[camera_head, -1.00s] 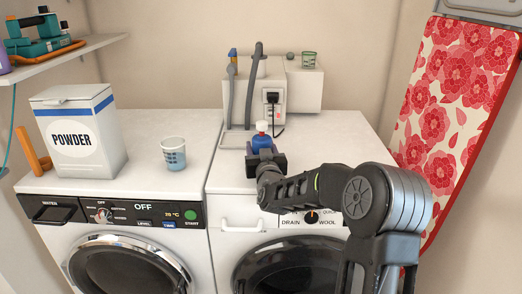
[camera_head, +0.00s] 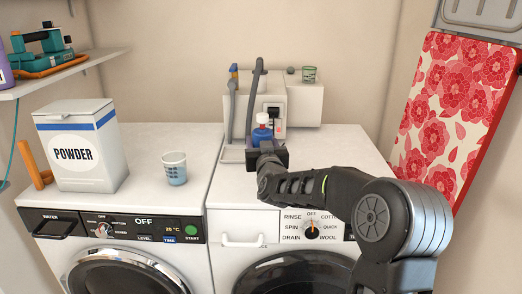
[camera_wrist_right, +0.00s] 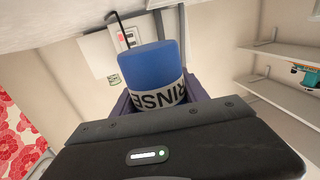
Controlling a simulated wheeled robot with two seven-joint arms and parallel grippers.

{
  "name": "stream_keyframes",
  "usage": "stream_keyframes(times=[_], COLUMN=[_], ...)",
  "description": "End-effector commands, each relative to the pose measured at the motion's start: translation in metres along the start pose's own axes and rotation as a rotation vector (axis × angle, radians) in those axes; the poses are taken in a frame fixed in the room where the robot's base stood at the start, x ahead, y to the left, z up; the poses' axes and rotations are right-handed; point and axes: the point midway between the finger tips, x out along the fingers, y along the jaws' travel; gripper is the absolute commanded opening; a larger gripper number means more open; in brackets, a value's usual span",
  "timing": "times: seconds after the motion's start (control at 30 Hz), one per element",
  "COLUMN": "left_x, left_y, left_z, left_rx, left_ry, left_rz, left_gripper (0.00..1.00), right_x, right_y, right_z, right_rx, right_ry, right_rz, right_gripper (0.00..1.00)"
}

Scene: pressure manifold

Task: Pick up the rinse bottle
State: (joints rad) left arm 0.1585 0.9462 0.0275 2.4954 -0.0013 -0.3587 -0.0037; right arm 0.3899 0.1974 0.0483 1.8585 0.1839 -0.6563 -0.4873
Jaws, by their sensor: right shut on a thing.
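My right gripper (camera_head: 266,152) is shut on the bottle. The gripper hides the bottle's lower part in the head view, so I cannot tell whether it touches a surface. My left gripper is not in view.
Behind the bottle stands a white unit (camera_head: 300,100) with grey hoses and a shallow tray (camera_head: 232,154). A measuring cup (camera_head: 175,168) and a powder box (camera_head: 80,145) stand on the left washer. A floral ironing board (camera_head: 450,110) leans at right.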

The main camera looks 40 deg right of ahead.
Motion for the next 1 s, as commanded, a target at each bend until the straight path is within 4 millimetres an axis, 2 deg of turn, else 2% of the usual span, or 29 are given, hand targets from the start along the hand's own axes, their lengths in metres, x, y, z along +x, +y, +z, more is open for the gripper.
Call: stream_keyframes(times=[0.1, 0.4, 1.0], left_x=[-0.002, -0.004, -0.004], left_y=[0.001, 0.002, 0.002], left_z=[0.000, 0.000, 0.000], left_rx=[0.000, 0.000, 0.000], left_ry=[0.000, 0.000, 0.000], left_rz=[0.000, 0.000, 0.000], left_gripper=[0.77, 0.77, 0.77], right_x=[0.000, 0.000, 0.000], right_y=[0.000, 0.000, 0.000], right_z=[-0.012, -0.028, -0.031], right_rx=[0.001, 0.001, 0.000], right_ry=[0.002, 0.001, 0.000], right_rz=[0.000, 0.000, 0.000], right_gripper=[0.05, 0.05, 0.05])
